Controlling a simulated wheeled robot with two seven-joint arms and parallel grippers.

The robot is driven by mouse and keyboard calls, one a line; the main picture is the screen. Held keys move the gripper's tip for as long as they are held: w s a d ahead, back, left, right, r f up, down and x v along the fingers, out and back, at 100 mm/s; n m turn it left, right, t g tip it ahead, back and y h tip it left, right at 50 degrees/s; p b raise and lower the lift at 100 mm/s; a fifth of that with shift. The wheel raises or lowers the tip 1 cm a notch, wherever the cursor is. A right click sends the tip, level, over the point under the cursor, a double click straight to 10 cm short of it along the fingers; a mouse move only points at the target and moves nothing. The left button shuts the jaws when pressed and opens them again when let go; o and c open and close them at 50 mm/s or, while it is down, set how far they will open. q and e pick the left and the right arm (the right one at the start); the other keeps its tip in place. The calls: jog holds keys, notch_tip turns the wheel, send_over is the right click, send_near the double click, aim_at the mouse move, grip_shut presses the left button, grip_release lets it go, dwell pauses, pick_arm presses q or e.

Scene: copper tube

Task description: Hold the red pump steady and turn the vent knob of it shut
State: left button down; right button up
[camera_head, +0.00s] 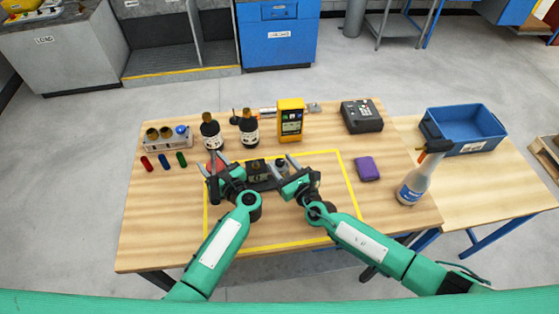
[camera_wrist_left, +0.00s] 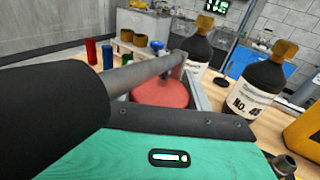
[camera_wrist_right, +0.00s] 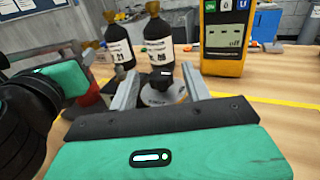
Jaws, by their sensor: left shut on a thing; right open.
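The red pump (camera_head: 212,168) is on the wooden table inside the yellow outline, mostly hidden by my left gripper (camera_head: 222,163). In the left wrist view its rounded red body (camera_wrist_left: 160,92) sits between the fingers, which are shut on it. My right gripper (camera_head: 287,165) is open at the right end of the dark assembly (camera_head: 257,166). In the right wrist view a black knob (camera_wrist_right: 160,82) on a pale round body stands between the two spread fingers. I cannot tell whether the fingers touch it. The knob's angle is not clear.
Two dark bottles (camera_head: 210,131) and a yellow meter (camera_head: 290,121) stand close behind the work area. A purple block (camera_head: 366,168) lies to the right, with a spray bottle (camera_head: 413,185) beyond. The front of the table is clear apart from my arms.

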jog(key=shift+x, duration=0.95)
jog(key=c, duration=1)
jog(key=shift+o, duration=0.2)
jog(key=shift+a, duration=0.1)
jog(key=shift+m+t+h, duration=0.3)
jog(key=shift+m+h, duration=0.1)
jog(key=shift+a+r+m+t+h, duration=0.1)
jog(key=shift+m+t+h, duration=0.35)
jog(key=shift+h, duration=0.45)
jog(key=shift+m+t+h, duration=0.65)
jog(key=shift+m+h, duration=1.4)
jog(key=shift+h, duration=0.95)
jog(key=shift+d, duration=0.2)
